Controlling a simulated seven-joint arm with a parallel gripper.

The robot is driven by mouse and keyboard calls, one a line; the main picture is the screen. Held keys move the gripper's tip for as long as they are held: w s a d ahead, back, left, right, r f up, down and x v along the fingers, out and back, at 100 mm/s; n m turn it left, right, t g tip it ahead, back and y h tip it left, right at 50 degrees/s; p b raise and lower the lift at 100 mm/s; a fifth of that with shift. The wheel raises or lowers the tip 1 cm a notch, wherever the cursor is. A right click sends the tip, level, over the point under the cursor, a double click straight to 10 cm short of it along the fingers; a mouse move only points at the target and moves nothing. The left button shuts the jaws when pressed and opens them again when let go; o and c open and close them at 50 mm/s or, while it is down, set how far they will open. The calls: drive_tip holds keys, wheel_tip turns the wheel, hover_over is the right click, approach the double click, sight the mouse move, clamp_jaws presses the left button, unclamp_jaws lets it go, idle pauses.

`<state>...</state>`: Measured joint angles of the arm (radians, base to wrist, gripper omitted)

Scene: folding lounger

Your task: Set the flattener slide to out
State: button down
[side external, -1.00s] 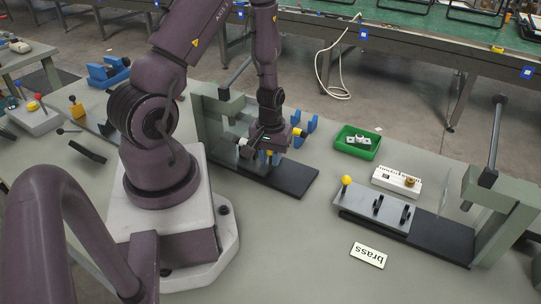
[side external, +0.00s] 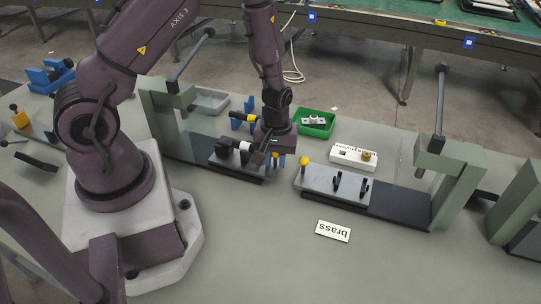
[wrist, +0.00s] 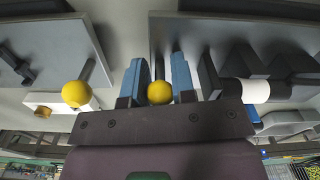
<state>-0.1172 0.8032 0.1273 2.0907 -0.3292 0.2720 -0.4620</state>
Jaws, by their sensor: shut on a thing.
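My gripper (side external: 276,160) is shut on the yellow ball knob (wrist: 160,93) of a slide; in the wrist view the knob sits between my two blue fingers. That slide's grey plate (side external: 222,158) carries dark blocks and a white-and-black cylinder (wrist: 256,90). The plate lies at the outer right end of its dark base, away from the green press frame (side external: 160,115). Bare dark base (side external: 185,146) shows between plate and frame. My gripper covers most of the knob in the side view.
A second slide with a yellow knob (side external: 305,161) stands close to my gripper's right, before another green press (side external: 455,180). A "brass" plate (side external: 333,231) lies in front. A green tray (side external: 315,123) and white box (side external: 353,157) are behind.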

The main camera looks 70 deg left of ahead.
drive_tip(key=shift+w+d+r, duration=0.1)
drive_tip(key=shift+w+d, duration=0.2)
drive_tip(key=shift+w, duration=0.05)
drive_tip(key=c, duration=1.2)
unclamp_jaws()
drive_tip(key=shift+c, duration=0.2)
drive_tip(key=shift+s, duration=0.1)
wheel_tip(320, 180, up, 13)
drive_tip(key=shift+a, duration=0.1)
